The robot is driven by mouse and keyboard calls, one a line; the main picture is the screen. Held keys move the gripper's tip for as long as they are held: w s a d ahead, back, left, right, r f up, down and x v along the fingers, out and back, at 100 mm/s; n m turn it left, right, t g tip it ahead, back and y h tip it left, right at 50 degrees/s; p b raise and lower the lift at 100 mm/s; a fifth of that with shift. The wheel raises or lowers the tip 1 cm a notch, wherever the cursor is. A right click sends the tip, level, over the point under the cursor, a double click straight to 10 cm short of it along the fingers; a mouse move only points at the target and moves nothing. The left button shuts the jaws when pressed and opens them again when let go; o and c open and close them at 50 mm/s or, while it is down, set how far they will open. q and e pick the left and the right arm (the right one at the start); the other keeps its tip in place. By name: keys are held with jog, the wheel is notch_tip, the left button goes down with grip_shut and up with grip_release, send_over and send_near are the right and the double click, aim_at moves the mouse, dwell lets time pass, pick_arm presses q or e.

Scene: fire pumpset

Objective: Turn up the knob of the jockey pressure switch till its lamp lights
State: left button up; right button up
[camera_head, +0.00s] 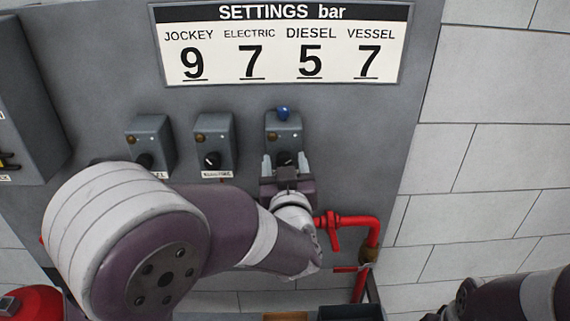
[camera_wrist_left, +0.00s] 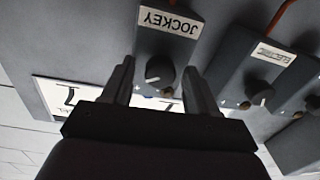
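The jockey pressure switch (camera_head: 283,128) is the rightmost of three grey boxes on the panel; its JOCKEY label (camera_wrist_left: 171,21) reads upside down in the left wrist view. Its black knob (camera_wrist_left: 160,72) has a pale pointer mark. A small amber-brown lamp (camera_wrist_left: 167,91) beside the knob looks dull. My left gripper (camera_head: 286,161) is at the lower part of this box. In the left wrist view its fingers (camera_wrist_left: 159,66) are apart, one on each side of the knob, with gaps visible. My right arm's dark end (camera_head: 465,300) shows at the lower right; its fingers are unclear.
A settings board (camera_head: 282,44) above reads jockey 9, electric 7, diesel 5, vessel 7. The electric switch (camera_head: 213,140) and another switch (camera_head: 151,140) sit to the left. A blue part (camera_head: 283,113) tops the jockey box. Red pipe (camera_head: 355,221) runs at the lower right.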

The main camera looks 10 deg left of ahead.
pick_arm(q)
jog(key=shift+w+f, duration=0.1)
jog(key=shift+w, duration=0.05)
jog(key=c, duration=0.5)
jog(key=shift+a, duration=0.1)
jog(key=c, duration=0.4)
jog(key=shift+o, duration=0.2)
jog(key=shift+m+p, duration=0.35)
jog(key=shift+m, duration=0.15)
jog(key=o, duration=1)
jog(key=shift+o, duration=0.2)
